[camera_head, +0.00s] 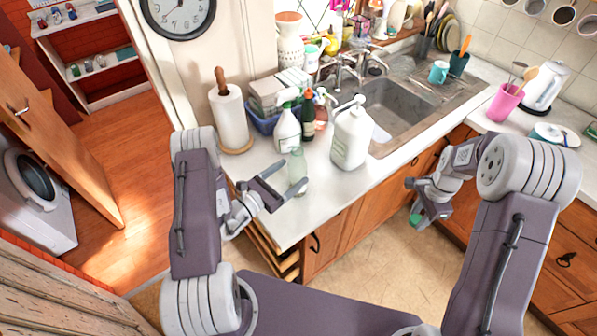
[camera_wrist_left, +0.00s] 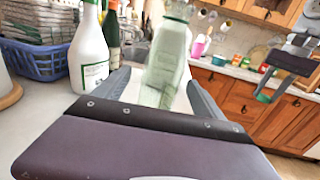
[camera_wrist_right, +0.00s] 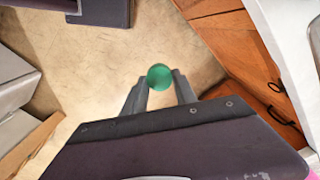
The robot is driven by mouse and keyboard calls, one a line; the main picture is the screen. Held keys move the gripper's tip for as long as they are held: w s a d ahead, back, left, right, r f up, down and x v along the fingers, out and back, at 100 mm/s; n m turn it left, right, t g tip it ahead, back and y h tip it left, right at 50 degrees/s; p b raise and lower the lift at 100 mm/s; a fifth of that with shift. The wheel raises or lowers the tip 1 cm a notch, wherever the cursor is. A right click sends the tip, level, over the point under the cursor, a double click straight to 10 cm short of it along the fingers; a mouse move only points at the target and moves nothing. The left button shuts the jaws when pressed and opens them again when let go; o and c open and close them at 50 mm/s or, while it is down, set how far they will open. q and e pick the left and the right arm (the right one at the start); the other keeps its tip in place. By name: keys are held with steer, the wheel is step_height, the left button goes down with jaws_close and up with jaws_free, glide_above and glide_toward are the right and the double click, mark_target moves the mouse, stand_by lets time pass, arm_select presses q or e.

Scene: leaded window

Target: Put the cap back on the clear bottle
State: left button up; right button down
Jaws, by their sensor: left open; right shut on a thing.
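The clear bottle (camera_head: 297,170) stands upright near the counter's front corner. It is pale green and see-through, and no cap shows on its top. My left gripper (camera_head: 283,190) is open with its fingers on either side of the bottle; in the left wrist view the bottle (camera_wrist_left: 167,60) stands between the fingers (camera_wrist_left: 160,85). I cannot tell whether they touch it. My right gripper (camera_head: 422,212) is shut on the green cap (camera_head: 416,219) and holds it over the floor, in front of the cabinets. The cap (camera_wrist_right: 160,77) sits between the fingertips (camera_wrist_right: 160,85) in the right wrist view.
A large white jug (camera_head: 351,137), a white spray bottle (camera_head: 287,130), a dark green bottle (camera_head: 308,115) and a paper towel roll (camera_head: 229,118) stand behind the clear bottle. The sink (camera_head: 396,108) lies to the right.

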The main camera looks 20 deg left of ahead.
mark_target(305, 163)
arm_select(q)
steer(key=shift+x, duration=0.9)
arm_select(e)
steer(key=shift+r, duration=0.25)
arm_select(q)
steer(key=shift+a, duration=0.1)
steer(key=shift+s, duration=0.1)
steer(key=shift+r, duration=0.1)
arm_select(e)
steer(key=shift+r, duration=0.2)
arm_select(q)
steer(key=p+x, duration=0.2)
steer(key=x, duration=0.2)
steer(key=shift+d, duration=0.25)
arm_select(e)
steer(key=shift+r, duration=0.85)
arm_select(q)
steer(key=shift+w+d, duration=0.25)
steer(key=shift+w, duration=0.3)
steer(key=shift+a, duration=0.1)
